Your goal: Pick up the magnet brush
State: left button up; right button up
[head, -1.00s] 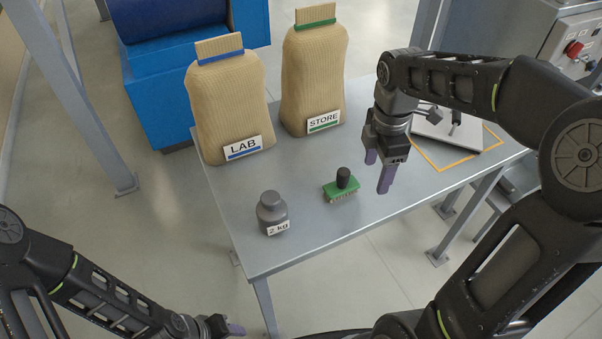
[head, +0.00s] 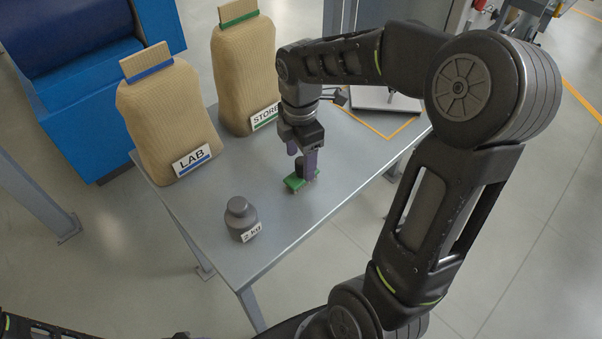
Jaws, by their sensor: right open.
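The magnet brush (head: 294,183) has a green body and a black knob, and stands on the grey metal table. My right gripper (head: 301,164) points down over it, its purple fingers open on either side of the black knob or close to it. One finger hides part of the knob and body, so I cannot tell whether they touch. My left gripper (head: 181,336) barely shows at the bottom edge, and its fingers cannot be made out.
A grey 2 kg weight (head: 240,217) stands left of the brush. The LAB sack (head: 165,115) and STORE sack (head: 243,65) stand behind. A pale plate (head: 385,98) lies in an orange outline at the back right. The table's front edge (head: 300,228) is clear.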

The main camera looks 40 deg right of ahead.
aim_at(302, 172)
jog(key=shift+s+d+f, duration=0.1)
jog(key=shift+f, duration=1.25)
jog(key=shift+s+d+f, duration=0.1)
jog(key=shift+f, duration=1.2)
jog(key=shift+w, duration=0.1)
jog(key=shift+c, duration=0.5)
grip_shut()
